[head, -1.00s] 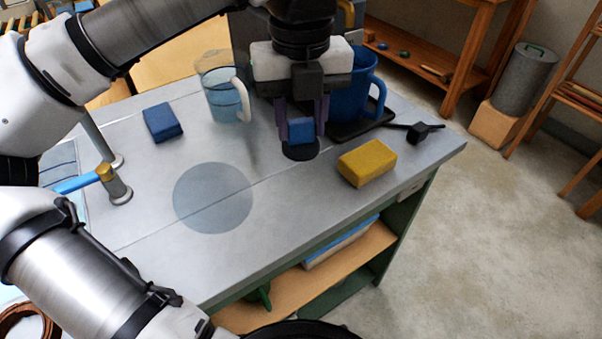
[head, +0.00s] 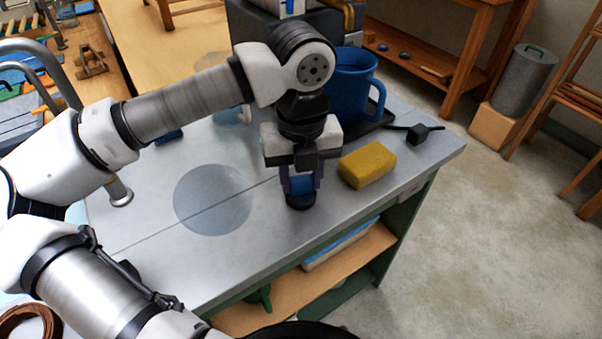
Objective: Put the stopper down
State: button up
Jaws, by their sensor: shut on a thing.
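My gripper (head: 301,180) points down over the grey tabletop and is shut on the stopper (head: 301,186). The stopper has a blue top between the two purple fingers and a round black base below them. It is upright, to the left of the yellow sponge and near the table's front edge. I cannot tell whether its base touches the table.
The yellow sponge (head: 367,164) lies close to the right of my gripper. A blue mug (head: 352,85) stands behind on a dark tray, with a small black object (head: 418,134) to its right. A round darker patch (head: 212,200) on the table is bare. My arm partly hides a clear jug (head: 232,113) and a blue block (head: 168,137).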

aim_at(301, 177)
jog(key=shift+f, duration=0.25)
jog(key=o, duration=1)
jog(key=shift+r, duration=0.1)
jog(key=shift+o, duration=0.2)
jog(key=shift+r, duration=0.1)
jog(key=shift+r, duration=0.25)
notch_tip(301, 177, up, 12)
jog(key=shift+f, duration=0.15)
